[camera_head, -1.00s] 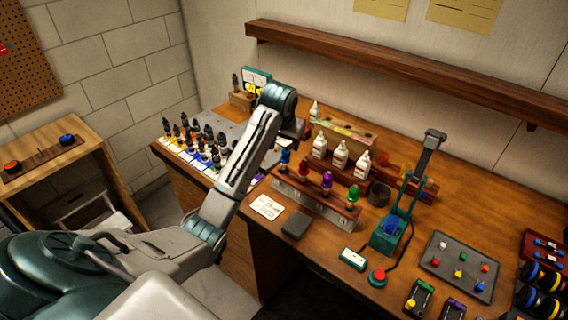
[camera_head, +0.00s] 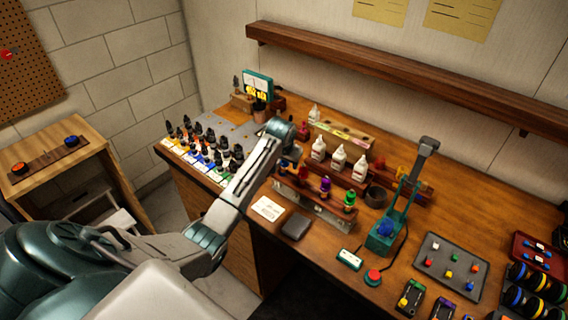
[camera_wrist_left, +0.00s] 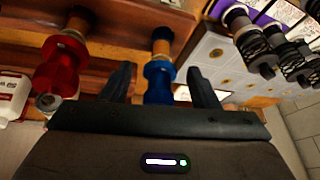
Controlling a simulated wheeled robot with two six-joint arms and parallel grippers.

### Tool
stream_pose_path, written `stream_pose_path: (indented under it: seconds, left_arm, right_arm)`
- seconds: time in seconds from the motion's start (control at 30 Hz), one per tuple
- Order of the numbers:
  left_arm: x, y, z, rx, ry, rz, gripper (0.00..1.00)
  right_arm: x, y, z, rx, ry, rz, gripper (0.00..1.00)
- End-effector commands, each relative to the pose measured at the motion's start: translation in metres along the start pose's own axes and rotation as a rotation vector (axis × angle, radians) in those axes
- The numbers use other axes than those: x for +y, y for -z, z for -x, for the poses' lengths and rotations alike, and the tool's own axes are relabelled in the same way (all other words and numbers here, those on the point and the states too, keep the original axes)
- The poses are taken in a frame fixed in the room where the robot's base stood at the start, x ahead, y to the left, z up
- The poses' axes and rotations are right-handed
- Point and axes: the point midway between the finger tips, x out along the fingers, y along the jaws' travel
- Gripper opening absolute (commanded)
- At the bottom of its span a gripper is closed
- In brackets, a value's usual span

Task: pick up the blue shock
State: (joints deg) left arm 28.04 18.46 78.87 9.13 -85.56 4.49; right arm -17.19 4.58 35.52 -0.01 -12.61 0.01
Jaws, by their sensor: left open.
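The blue shock (camera_wrist_left: 158,82) shows in the left wrist view, with a tan upper end, between the two dark fingers of my left gripper (camera_wrist_left: 160,84). The fingers are open, one on each side of it, and gaps show on both sides. In the head view the blue shock (camera_head: 284,164) is at the left end of a wooden rack (camera_head: 335,217), partly hidden by my left wrist. My left gripper (camera_head: 297,150) is mostly hidden there too. My right gripper is not in view.
A red shock (camera_wrist_left: 60,65) stands beside the blue one; purple (camera_head: 325,184) and green (camera_head: 350,199) ones follow along the rack. White bottles (camera_head: 339,159) stand behind. Several black coil-spring shocks (camera_head: 205,140) stand to the left. A dark box (camera_head: 295,226) lies in front.

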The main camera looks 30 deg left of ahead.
Motion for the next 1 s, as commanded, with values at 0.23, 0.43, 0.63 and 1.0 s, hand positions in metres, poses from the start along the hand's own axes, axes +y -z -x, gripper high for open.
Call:
stream_pose_path:
  seconds: [0.23, 0.43, 0.63, 1.0]
  left_arm:
    - [0.0003, -0.0002, -0.0012, 0.000, 0.000, 0.000, 0.49]
    - [0.0003, -0.0002, -0.0010, 0.000, 0.000, 0.000, 0.10]
    - [0.0003, 0.0000, -0.0007, 0.000, 0.000, 0.000, 0.06]
    - [0.0004, 0.0063, 0.0074, 0.003, -0.001, 0.000, 0.06]
  right_arm:
    - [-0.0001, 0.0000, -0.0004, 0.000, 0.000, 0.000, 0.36]
    - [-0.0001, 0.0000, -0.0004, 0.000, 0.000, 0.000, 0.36]
    - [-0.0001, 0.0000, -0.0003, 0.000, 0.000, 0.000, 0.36]
    - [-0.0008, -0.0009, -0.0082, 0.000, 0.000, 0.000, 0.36]
